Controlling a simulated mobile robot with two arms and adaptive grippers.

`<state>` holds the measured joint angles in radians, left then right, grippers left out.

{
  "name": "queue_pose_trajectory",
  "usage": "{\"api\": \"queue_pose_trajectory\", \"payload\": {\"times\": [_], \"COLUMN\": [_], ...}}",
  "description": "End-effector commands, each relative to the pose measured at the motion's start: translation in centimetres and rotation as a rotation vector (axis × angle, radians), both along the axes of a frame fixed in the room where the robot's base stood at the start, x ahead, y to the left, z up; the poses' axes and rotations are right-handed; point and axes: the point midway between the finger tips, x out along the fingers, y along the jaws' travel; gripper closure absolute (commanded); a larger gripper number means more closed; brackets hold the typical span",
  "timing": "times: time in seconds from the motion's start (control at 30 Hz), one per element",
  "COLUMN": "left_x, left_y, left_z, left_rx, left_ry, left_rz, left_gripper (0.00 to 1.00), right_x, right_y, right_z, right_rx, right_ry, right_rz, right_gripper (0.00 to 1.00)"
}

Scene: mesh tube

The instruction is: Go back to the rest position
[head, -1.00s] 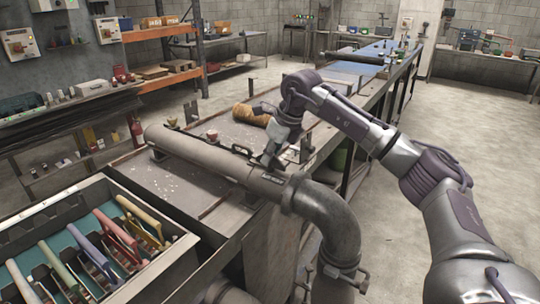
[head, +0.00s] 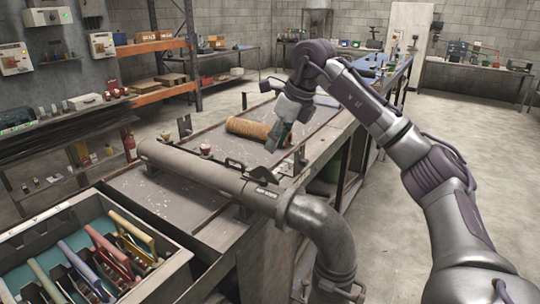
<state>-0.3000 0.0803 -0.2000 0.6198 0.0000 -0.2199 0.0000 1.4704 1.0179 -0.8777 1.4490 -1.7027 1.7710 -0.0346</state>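My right gripper (head: 275,140) hangs above the far side of the workbench, fingers pointing down, just past the large grey pipe (head: 205,168). Its fingers look dark and small, and I cannot tell whether they are apart or closed. A brown mesh tube (head: 248,128) lies on the bench just left of the gripper, partly behind it. I cannot see the tube held. My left gripper is not in view.
A case of colour-handled tools (head: 100,250) stands at the lower left. The pipe bends down at an elbow (head: 320,220) below my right arm. Small cups (head: 206,149) stand behind the pipe. The floor (head: 385,225) at the right is clear.

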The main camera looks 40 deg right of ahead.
Motion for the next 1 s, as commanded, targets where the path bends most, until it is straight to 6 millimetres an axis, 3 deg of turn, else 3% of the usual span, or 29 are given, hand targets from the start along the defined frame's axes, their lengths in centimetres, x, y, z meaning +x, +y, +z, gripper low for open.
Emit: {"api": "queue_pose_trajectory", "payload": {"times": [0.2,0.77,0.87,0.97,1.0], "left_x": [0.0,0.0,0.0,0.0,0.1], "left_y": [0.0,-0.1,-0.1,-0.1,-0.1], "left_z": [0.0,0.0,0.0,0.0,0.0], "left_rx": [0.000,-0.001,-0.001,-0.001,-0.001], "left_ry": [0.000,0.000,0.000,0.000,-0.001], "left_rz": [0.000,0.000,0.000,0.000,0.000], "left_gripper": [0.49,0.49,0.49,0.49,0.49], "right_x": [-0.6,-0.6,0.0,1.2,1.6], "right_y": [-0.3,-0.2,1.3,5.4,7.8], "right_z": [1.6,1.6,0.9,-0.7,-1.4], "right_rx": [0.000,0.001,0.030,0.115,0.172], "right_ry": [0.000,0.000,-0.014,-0.053,-0.075], "right_rz": [0.000,0.003,0.033,0.110,0.151], "right_gripper": [0.67,0.67,0.67,0.67,0.67]}}
